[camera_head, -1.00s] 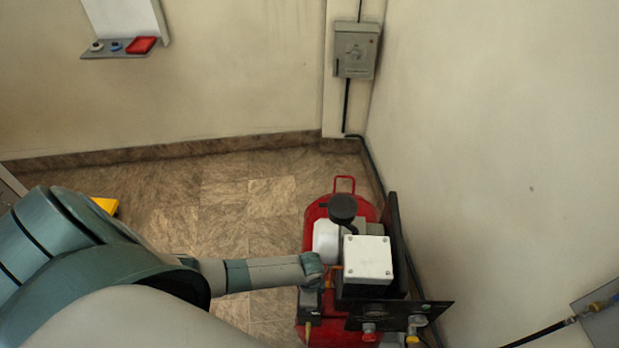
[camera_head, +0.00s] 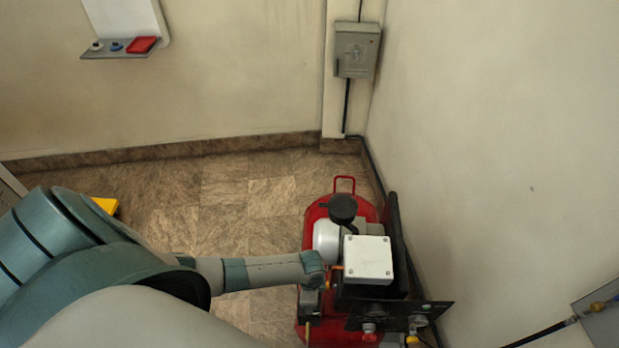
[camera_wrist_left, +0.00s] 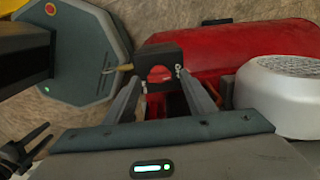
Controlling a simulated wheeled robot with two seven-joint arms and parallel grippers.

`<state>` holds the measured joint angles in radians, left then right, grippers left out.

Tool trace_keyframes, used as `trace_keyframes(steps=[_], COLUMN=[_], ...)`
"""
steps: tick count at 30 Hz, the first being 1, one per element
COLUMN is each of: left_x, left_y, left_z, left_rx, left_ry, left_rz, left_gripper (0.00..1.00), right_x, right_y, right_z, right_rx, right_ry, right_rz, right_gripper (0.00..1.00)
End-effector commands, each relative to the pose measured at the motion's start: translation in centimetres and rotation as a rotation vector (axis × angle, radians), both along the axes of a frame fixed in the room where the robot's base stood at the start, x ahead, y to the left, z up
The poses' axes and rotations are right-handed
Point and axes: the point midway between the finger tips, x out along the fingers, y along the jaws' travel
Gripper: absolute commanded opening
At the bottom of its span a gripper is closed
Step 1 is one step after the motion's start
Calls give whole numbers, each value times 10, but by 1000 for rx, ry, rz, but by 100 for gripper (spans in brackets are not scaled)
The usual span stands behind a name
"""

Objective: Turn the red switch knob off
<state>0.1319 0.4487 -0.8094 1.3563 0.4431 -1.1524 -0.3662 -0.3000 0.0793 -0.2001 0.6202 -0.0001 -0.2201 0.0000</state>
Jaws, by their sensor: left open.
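The red switch knob (camera_wrist_left: 160,73) sits on a small black box (camera_wrist_left: 150,60) on the compressor, seen in the left wrist view. My left gripper (camera_wrist_left: 158,82) is open, with one finger on each side of the knob's line, pointing toward the box. I cannot tell whether the fingers touch the knob. In the head view my left arm reaches in from the left to the compressor's left side, and the knob cannot be made out there. The red compressor tank (camera_head: 313,215) lies below the white box (camera_head: 368,258).
A pale motor housing (camera_wrist_left: 280,95) stands close to the right of the fingers in the left wrist view. A grey wall box (camera_head: 357,50) hangs in the corner. A whiteboard tray (camera_head: 110,50) is at the upper left.

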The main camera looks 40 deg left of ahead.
Motion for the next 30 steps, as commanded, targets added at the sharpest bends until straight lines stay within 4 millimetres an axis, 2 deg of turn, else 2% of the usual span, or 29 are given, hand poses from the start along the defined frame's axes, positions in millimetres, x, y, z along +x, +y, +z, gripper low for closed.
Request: trace_keyframes(steps=[8, 30], left_x=[0, 1], left_y=[0, 1], left_z=[28, 147], left_rx=[-1, 1], left_ry=[-2, -3], left_rz=[-1, -1], left_gripper=[50, 50], right_x=[0, 0], right_y=[0, 0], right_z=[-7, -28], right_rx=[0, 0], right_ry=[0, 0], right_rz=[0, 0], right_gripper=[48, 48])
